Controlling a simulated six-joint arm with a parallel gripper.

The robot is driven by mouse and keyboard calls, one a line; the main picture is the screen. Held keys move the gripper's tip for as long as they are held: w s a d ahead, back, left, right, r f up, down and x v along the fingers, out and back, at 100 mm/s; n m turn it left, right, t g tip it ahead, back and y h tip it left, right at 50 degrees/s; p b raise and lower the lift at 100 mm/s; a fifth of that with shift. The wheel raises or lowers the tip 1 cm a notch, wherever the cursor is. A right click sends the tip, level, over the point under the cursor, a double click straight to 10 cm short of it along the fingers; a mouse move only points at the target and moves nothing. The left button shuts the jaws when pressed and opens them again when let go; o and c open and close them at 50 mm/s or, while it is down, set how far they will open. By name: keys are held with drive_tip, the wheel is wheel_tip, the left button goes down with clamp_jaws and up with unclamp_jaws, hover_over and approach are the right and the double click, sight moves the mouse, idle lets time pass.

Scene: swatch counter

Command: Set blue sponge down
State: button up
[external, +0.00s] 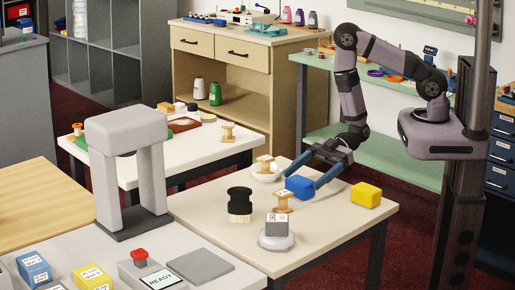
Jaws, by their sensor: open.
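The blue sponge (300,189) is a blue block near the middle of the light table. My gripper (303,179) reaches down to it from the upper right, with its two blue fingers open. The fingertips are at the sponge, one toward its far left side and one toward its right side. The sponge appears to rest on the tabletop, but its underside contact is hard to make out. I cannot tell whether either finger touches it.
A yellow block (366,194) lies to the right. A white bowl (266,172) with a wooden spool-like piece is behind left. Another wooden piece (282,201), a black-topped brush (240,204) and a round white stand (277,240) are in front. The table's right front (340,225) is clear.

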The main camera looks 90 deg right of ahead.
sight(301, 179)
drive_tip(key=shift+x, duration=1.4)
drive_tip(key=c, duration=1.2)
drive_tip(key=shift+r, duration=0.15)
drive_tip(key=shift+r, duration=4.85)
